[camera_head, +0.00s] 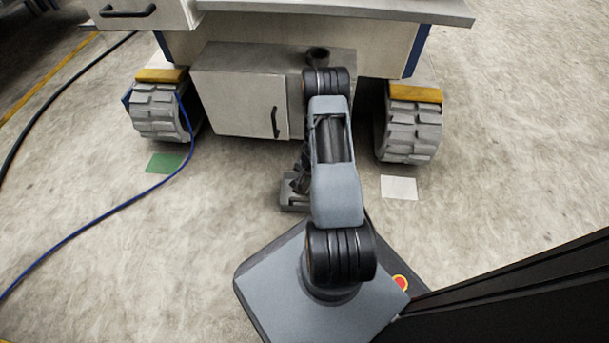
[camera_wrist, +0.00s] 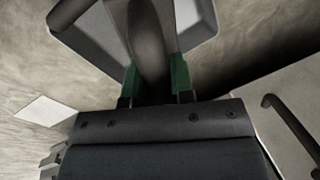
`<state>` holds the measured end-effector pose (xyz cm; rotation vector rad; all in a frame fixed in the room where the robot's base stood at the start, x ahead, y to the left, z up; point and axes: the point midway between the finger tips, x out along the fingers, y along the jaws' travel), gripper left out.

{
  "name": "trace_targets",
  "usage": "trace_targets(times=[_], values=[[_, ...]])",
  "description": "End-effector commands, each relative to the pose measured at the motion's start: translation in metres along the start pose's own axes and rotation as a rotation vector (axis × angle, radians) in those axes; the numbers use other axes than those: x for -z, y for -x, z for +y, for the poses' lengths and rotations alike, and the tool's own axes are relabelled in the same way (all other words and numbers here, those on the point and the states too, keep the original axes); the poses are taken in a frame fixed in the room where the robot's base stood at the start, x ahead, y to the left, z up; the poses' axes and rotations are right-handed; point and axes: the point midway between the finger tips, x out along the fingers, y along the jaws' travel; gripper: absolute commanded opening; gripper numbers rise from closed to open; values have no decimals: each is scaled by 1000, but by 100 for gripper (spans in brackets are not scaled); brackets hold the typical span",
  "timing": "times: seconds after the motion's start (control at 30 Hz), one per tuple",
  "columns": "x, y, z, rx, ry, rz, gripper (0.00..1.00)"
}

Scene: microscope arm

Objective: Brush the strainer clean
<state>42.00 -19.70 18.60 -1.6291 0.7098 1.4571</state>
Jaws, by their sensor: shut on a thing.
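In the wrist view my gripper (camera_wrist: 155,84) shows two green fingers close against the sides of a long, dark, rounded thing (camera_wrist: 152,38). This thing runs from between the fingers to the top edge of the picture, and its far end is out of view. I cannot tell for sure that it is the brush. In the head view my gripper (camera_head: 295,192) is low beside my base, largely hidden under my arm, and the held thing cannot be made out there. I cannot pick out a strainer in either view.
A wheeled bench (camera_head: 330,9) stands ahead with a cabinet (camera_head: 235,100) under it. Treaded wheels (camera_head: 162,122) (camera_head: 412,128) flank it. A green patch (camera_head: 166,162) and a white patch (camera_head: 399,187) lie on the floor. A blue cable (camera_head: 110,212) crosses the left. Floor at right is clear.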

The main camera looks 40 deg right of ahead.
Motion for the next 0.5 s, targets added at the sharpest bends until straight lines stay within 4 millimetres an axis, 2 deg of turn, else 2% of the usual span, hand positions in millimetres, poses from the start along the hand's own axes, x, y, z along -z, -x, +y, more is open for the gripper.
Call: trace_targets(times=[0.5], values=[[23,2,0,1,-1,1,0]])
